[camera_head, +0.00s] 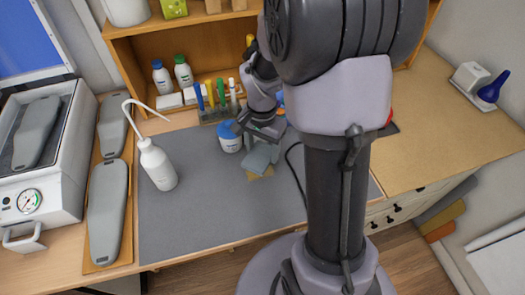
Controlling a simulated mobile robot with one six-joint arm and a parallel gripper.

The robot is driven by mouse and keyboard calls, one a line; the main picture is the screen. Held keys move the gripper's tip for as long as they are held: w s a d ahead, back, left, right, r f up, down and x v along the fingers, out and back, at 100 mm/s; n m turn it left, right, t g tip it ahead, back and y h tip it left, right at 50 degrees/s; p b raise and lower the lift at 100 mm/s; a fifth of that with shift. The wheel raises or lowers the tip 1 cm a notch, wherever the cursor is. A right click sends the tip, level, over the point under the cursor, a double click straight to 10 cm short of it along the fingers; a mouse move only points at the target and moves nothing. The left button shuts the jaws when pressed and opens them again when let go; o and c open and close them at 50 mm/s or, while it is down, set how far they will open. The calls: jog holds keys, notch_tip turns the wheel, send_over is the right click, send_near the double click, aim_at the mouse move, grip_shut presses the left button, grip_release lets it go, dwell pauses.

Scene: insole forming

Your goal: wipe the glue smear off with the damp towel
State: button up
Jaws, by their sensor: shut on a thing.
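My gripper (264,138) is at the middle of the grey work mat (190,225), near its back part. It is shut on a folded grey-green cloth (260,158), which looks like the damp towel. The towel hangs below the fingers, at or just above the mat; I cannot tell if it touches. A small tan-yellow patch (258,175) shows under and in front of the towel. It may be the glue smear, but it is partly covered and too small to be sure.
A white jar with a blue lid (230,137) stands close left of my gripper. A white wash bottle (157,165) stands on the mat's left. Grey insole forms (107,210) and a press (45,160) are farther left. A marker rack (218,112) stands behind. The mat's front left is clear.

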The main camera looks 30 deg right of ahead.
aim_at(262, 153)
jog(key=shift+s+r+p, duration=0.1)
jog(key=shift+r+p, duration=1.1)
jog(key=shift+r, duration=0.6)
